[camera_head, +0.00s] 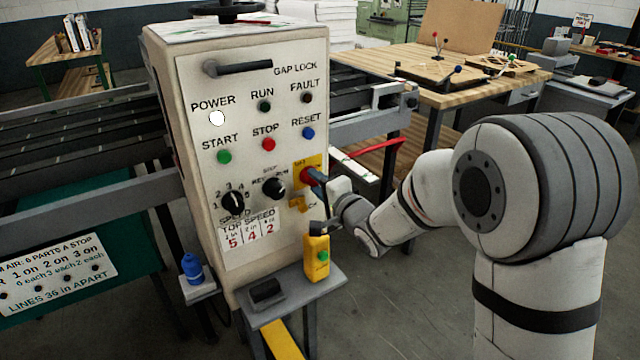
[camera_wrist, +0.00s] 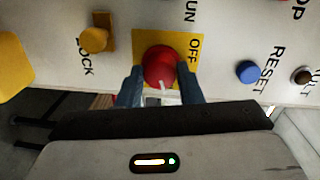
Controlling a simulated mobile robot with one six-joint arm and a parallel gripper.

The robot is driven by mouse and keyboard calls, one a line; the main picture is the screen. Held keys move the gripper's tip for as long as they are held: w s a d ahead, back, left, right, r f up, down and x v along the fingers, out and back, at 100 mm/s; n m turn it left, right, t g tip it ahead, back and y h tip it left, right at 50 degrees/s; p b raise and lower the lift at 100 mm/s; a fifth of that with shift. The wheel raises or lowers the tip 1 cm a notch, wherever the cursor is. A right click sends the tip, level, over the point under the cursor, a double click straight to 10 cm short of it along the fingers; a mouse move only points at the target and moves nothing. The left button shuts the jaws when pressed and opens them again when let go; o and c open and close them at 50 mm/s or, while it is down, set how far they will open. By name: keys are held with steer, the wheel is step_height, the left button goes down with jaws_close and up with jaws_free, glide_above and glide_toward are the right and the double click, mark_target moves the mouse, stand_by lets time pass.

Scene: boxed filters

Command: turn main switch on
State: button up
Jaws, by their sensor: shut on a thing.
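The main switch is a red round knob (camera_head: 305,175) on a yellow plate (camera_wrist: 197,72) at the right edge of the panel face. It also shows in the wrist view (camera_wrist: 158,64), with the word OFF printed beside it. My gripper (camera_head: 316,178) reaches in from the right. In the wrist view its blue-grey fingers (camera_wrist: 160,78) stand on either side of the knob, shut on it. A pale mark shows at the knob's near edge, between the fingers. The POWER lamp (camera_head: 217,118) on the panel looks bright white.
A yellow lock tab (camera_head: 298,203) sits just below the switch. Black dials (camera_head: 233,201) and the blue RESET button (camera_head: 308,133) are nearby. Open floor lies below my arm.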

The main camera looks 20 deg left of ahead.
steer(key=shift+r, duration=0.1)
steer(key=o, duration=1)
steer(key=v, duration=0.7)
steer(key=shift+s+d+b, duration=0.2)
steer(key=shift+s+b, duration=0.05)
steer(key=shift+b, duration=0.05)
